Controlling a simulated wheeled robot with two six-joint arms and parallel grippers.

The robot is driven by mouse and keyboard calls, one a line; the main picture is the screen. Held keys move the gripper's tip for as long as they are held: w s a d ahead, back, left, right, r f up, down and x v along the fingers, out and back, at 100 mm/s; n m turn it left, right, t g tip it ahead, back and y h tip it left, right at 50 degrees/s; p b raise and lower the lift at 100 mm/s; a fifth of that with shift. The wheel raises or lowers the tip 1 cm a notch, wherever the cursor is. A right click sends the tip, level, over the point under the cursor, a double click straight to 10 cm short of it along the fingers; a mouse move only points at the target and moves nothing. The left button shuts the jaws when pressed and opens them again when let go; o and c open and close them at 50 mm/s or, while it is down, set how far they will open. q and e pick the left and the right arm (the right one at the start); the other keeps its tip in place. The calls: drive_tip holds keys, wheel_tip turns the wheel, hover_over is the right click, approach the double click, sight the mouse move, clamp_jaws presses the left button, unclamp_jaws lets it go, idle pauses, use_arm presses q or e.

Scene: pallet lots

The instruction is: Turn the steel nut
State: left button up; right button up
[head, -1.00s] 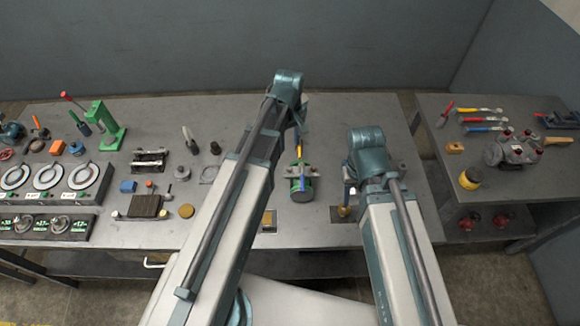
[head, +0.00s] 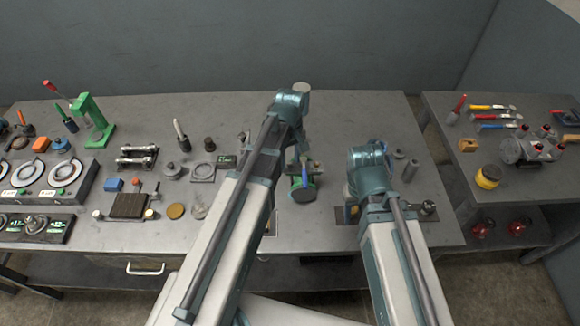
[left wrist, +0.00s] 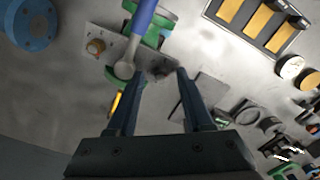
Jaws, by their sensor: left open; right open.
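In the head view, my left gripper (head: 302,160) is above the green fixture (head: 304,193). My right gripper (head: 350,192) is open, mostly hidden by its wrist, low over the bench.
A steel fitting (head: 428,208) and grey cylinders (head: 410,170) stand right of my right arm.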

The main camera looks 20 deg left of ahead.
use_arm(q)
drive_tip(key=shift+f, duration=0.3)
use_arm(e)
drive_tip(key=shift+f, duration=0.2)
use_arm(q)
clamp_jaws()
drive_tip(key=shift+m, duration=0.4)
drive_tip(key=m, duration=0.5)
drive_tip(key=shift+m, duration=0.4)
drive_tip(key=m, duration=0.5)
drive_tip(key=shift+m, duration=0.3)
